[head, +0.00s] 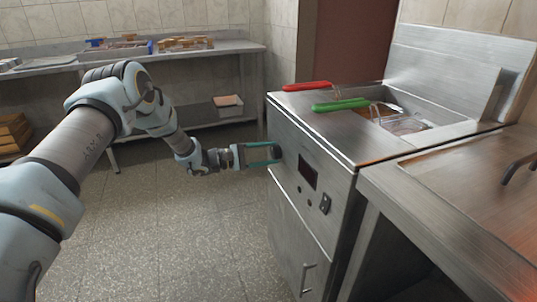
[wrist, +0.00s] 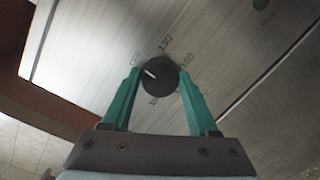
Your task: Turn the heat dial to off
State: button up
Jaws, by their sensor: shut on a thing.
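The heat dial (wrist: 159,77) is a round black knob on the brushed steel front of the fryer (head: 312,215). Its white pointer line points up and left in the wrist view, roughly at the OFF label. Number labels are printed around it. My gripper (head: 280,153) reaches the front panel from the left. In the wrist view its two teal fingers (wrist: 158,78) are on either side of the dial, shut on it.
The panel has a dark display (head: 307,168) and a switch (head: 325,204) right of my gripper. A red handle (head: 307,86) and a green handle (head: 340,104) lie on the fryer top. A steel counter (head: 450,190) stands at right. The floor at left is open.

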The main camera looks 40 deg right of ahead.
jog(key=shift+n, duration=0.4)
jog(key=o, duration=1.4)
jog(key=b+v, duration=0.1)
jog(key=v, duration=1)
jog(key=shift+f, duration=0.1)
